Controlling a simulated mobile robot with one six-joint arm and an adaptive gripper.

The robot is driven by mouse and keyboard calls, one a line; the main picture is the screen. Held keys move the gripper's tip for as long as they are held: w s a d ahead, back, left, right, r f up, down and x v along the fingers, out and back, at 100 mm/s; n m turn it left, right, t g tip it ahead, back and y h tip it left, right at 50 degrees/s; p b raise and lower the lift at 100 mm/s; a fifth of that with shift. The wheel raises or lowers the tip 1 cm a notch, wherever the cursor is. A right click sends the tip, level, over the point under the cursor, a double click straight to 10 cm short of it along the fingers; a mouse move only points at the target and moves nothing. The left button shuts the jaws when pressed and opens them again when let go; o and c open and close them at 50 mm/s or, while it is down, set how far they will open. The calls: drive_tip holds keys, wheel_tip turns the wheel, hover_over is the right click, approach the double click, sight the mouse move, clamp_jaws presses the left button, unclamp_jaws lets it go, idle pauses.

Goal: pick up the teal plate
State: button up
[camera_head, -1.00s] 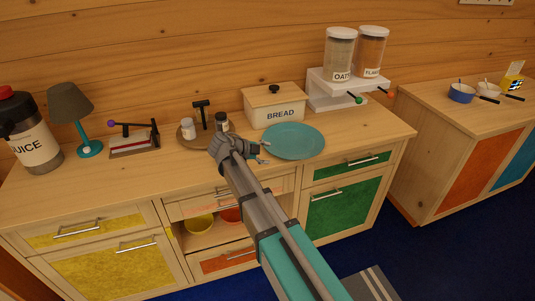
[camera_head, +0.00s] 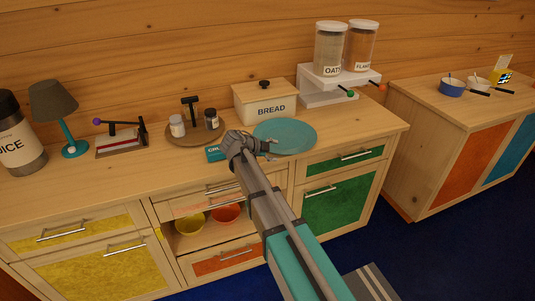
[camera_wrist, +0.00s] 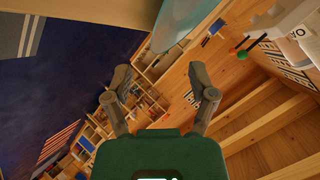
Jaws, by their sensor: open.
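The teal plate (camera_head: 287,134) lies on the wooden counter in front of the bread box, in the head view. In the wrist view, part of the plate (camera_wrist: 176,22) shows at the top, beyond my fingertips. My gripper (camera_head: 270,149) is at the plate's near left edge in the head view, its fingers pointing right. In the wrist view my gripper (camera_wrist: 160,80) has its two fingers wide apart with nothing between them. I cannot tell whether a fingertip touches the plate.
The bread box (camera_head: 265,103) stands behind the plate. The cereal dispenser (camera_head: 337,83) stands behind right. The counter (camera_head: 350,127) is bare right of the plate.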

sight(286, 152)
drive_tip(key=shift+b+x, duration=1.15)
drive_tip(key=shift+x, duration=1.65)
drive_tip(key=shift+c, duration=0.3)
clamp_jaws()
